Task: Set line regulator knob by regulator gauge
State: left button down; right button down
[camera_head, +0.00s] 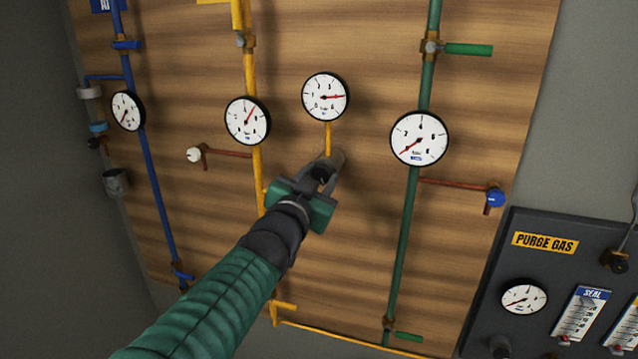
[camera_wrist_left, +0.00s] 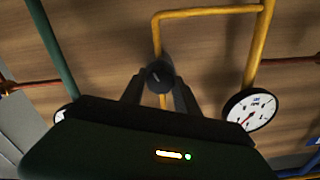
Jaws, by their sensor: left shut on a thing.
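The line regulator knob (camera_wrist_left: 157,77) is dark and round with a small pale mark, on a yellow pipe in the left wrist view. My left gripper (camera_head: 325,170) is shut on it, one finger on each side; in the head view the gripper covers much of the knob. The wrist view also shows the two fingers of the gripper (camera_wrist_left: 157,88) around it. The regulator gauge (camera_head: 326,97) is white with a black rim, just above the knob on a short yellow pipe. Its red needle points right, nearly level. My right gripper is not in view.
Another gauge (camera_head: 247,121) sits on the yellow pipe to the left, and a larger gauge (camera_head: 419,138) on the green pipe to the right. Red-stemmed valves with a white handle (camera_head: 194,155) and a blue handle (camera_head: 495,197) stick out nearby. A dark purge gas panel (camera_head: 545,270) stands lower right.

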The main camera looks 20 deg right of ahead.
pick_arm(q)
jog(key=c, duration=1.3)
grip_release()
jog(key=shift+r, duration=0.1)
jog(key=shift+c, duration=0.2)
jog(key=o, duration=0.4)
jog(key=shift+w, duration=0.15)
jog(key=shift+o, duration=0.2)
jog(key=shift+d, duration=0.15)
jog(key=b+v, duration=0.9)
jog(key=v, duration=0.7)
jog(key=shift+s+a, duration=0.25)
jog(key=shift+a, duration=0.1)
jog(key=shift+d, duration=0.1)
